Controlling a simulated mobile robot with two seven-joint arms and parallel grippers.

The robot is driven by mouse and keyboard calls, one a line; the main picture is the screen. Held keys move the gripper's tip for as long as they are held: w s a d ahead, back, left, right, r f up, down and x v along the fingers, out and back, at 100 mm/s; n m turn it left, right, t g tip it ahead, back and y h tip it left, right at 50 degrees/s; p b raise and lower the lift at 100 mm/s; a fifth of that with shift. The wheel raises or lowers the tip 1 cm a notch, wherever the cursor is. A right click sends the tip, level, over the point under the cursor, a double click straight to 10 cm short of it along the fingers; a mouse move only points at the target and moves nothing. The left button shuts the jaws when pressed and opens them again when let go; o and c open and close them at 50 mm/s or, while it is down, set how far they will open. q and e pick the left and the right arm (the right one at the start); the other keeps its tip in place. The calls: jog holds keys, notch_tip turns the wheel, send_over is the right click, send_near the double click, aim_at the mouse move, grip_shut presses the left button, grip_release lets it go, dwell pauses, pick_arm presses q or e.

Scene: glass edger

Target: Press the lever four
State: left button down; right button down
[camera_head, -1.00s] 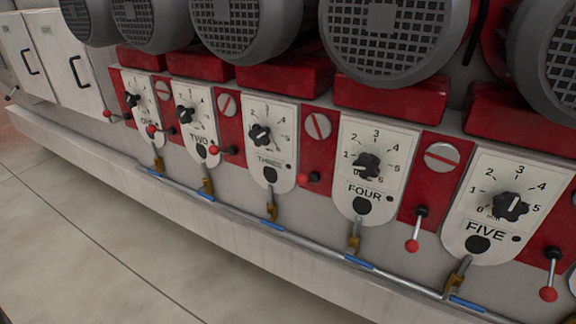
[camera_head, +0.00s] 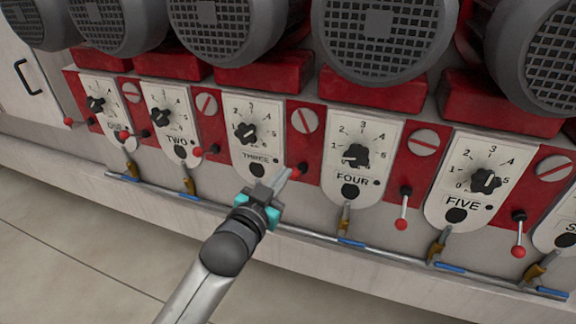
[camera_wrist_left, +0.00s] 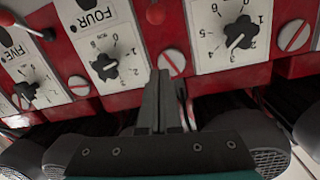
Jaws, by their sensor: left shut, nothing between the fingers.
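The FOUR plate (camera_head: 362,133) has a black dial, with a red-balled lever on each side; which lever belongs to it is not marked. The lever on its left (camera_head: 303,168), between THREE and FOUR, shows mainly as its red ball, also at the top of the wrist view (camera_wrist_left: 155,13). The lever on its right (camera_head: 403,208) hangs down, ball lowest. My left gripper (camera_head: 289,174) is shut and empty, its fingertips close to the left lever's ball; contact is unclear. Its fingers also show in the wrist view (camera_wrist_left: 164,78). My right gripper is not in view.
Neighbouring THREE (camera_head: 258,130) and FIVE (camera_head: 473,180) plates carry similar dials. Large grey motors (camera_head: 383,38) overhang the panel. A pipe (camera_head: 305,234) with brass valves runs below the plates. The floor (camera_head: 60,270) at lower left is clear.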

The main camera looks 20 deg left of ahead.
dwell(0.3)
pick_arm(q)
send_over(294, 172)
jog(key=d, duration=0.1)
jog(key=shift+w+f+b, duration=0.2)
jog(key=shift+f+b, duration=0.15)
jog(key=shift+w+f, duration=0.25)
jog(key=shift+f, duration=0.05)
jog(key=shift+s+a+f, duration=0.2)
jog(key=shift+s+f, duration=0.2)
jog(key=shift+f, duration=0.4)
jog(key=shift+s+a+f, duration=0.2)
jog(key=shift+s+f, duration=0.2)
jog(key=shift+f, duration=0.35)
jog(key=shift+s+f+t+b, duration=0.2)
jog(key=shift+f+t+b, duration=0.1)
jog(key=shift+b, duration=0.75)
